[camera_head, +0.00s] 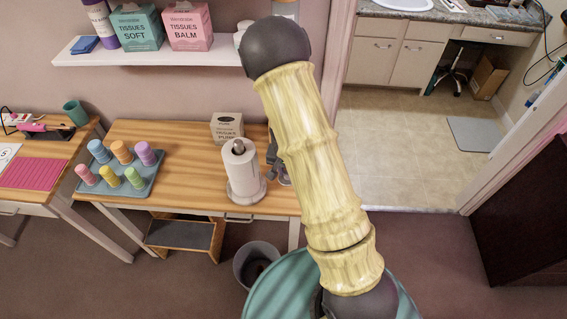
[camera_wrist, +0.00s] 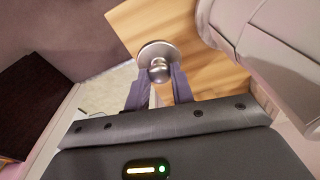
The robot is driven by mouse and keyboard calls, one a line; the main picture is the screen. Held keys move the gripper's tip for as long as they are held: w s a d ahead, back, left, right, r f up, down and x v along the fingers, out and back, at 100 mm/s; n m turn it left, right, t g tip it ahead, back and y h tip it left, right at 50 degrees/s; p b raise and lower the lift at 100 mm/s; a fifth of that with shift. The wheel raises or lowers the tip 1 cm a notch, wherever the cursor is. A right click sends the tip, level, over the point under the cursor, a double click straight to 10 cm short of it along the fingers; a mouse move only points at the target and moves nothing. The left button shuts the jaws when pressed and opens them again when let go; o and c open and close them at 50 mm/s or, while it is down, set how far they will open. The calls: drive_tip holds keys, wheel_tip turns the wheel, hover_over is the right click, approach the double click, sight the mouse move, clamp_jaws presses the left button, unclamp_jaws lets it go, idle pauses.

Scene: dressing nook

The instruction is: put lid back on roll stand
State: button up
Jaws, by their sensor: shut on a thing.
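The roll stand holds an upright white paper roll (camera_head: 245,172) near the right end of the wooden table in the head view. The stand's round metal base (camera_head: 246,194) shows below the roll, and something dark and grey shows at its top centre. My gripper (camera_wrist: 158,78) is shut on a silver round lid (camera_wrist: 157,50) with a knob, seen between the fingers in the wrist view. In the head view my gripper (camera_head: 279,170) is just right of the roll, partly hidden behind my arm. The lid cannot be made out there.
A tissue box (camera_head: 228,127) stands behind the roll. A tray (camera_head: 112,186) with several coloured spools is on the table's left. A shelf (camera_head: 150,53) with boxes hangs above. A grey bin (camera_head: 255,264) stands below. The table's middle is clear.

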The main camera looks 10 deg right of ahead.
drive_tip(key=f+n, duration=0.1)
drive_tip(key=f, duration=0.1)
drive_tip(key=f+n, duration=0.3)
drive_tip(key=f, duration=0.1)
drive_tip(key=shift+d+n, duration=0.25)
drive_tip(key=shift+n, duration=0.15)
drive_tip(key=shift+a+f+n+y, duration=0.2)
drive_tip(key=shift+f+n+y, duration=0.1)
drive_tip(key=shift+f+n, duration=0.2)
